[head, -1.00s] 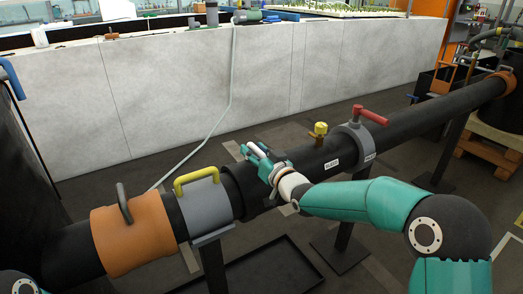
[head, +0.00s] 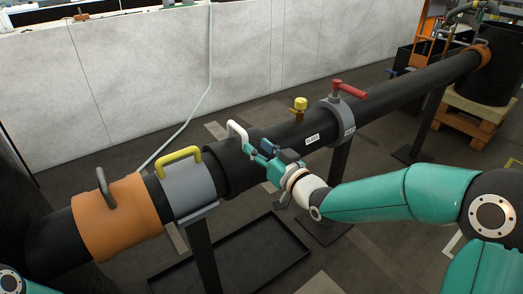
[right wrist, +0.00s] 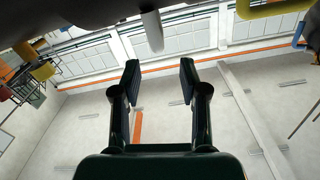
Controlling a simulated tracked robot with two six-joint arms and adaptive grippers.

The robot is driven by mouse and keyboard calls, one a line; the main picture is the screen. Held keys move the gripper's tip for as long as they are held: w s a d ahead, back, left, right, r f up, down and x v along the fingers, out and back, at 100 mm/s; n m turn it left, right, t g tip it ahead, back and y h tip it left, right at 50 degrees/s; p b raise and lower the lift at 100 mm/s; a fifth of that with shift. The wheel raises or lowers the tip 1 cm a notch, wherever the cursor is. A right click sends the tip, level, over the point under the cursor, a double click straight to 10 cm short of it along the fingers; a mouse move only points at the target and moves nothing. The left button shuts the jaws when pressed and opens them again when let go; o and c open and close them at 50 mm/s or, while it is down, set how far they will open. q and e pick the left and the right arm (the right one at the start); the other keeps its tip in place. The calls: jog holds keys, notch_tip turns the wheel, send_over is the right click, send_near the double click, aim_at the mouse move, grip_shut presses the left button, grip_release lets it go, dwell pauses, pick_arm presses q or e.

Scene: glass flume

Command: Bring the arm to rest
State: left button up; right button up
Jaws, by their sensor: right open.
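My right arm (head: 400,196) reaches in from the right, over the front of a long black pipe (head: 275,131). My right gripper (head: 258,152) is open and empty beside a white handle (head: 236,132) on the pipe's black sleeve. In the right wrist view the two dark fingers (right wrist: 158,78) stand apart with nothing between them. The white handle (right wrist: 152,32) hangs beyond the fingertips, apart from them. My left gripper is not in view; only a bit of my left arm shows at the lower left corner.
The pipe carries an orange collar (head: 120,217), a grey clamp with a yellow handle (head: 181,155), a small yellow valve (head: 300,104) and a red-handled clamp (head: 349,91). Stands (head: 203,255) hold it above a black tray (head: 235,258). A pale wall (head: 140,80) runs behind.

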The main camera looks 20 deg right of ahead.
jog(key=shift+s+d, duration=0.1)
jog(key=shift+s, duration=0.35)
jog(key=s+a+f+m+g+h, duration=0.1)
jog(key=s+f+g, duration=0.3)
jog(key=f, duration=0.9)
jog(key=s+f+m+g+h, duration=0.1)
jog(key=s+f+g, duration=0.25)
jog(key=f, duration=0.95)
jog(key=s+a+f+m+g, duration=0.1)
jog(key=s+f+g, duration=0.3)
jog(key=s+f, duration=0.55)
jog(key=s+a+f+m+g, duration=0.1)
jog(key=s+f+g, duration=0.3)
jog(key=s+f, duration=0.55)
jog(key=s+r+p, duration=0.2)
jog(key=r+p, duration=1)
jog(key=r, duration=0.1)
jog(key=s+r+p, duration=0.2)
jog(key=r+p, duration=1)
jog(key=r, duration=0.2)
jog(key=shift+s+a+g, duration=0.15)
jog(key=shift+a+g, duration=0.1)
jog(key=shift+g, duration=0.2)
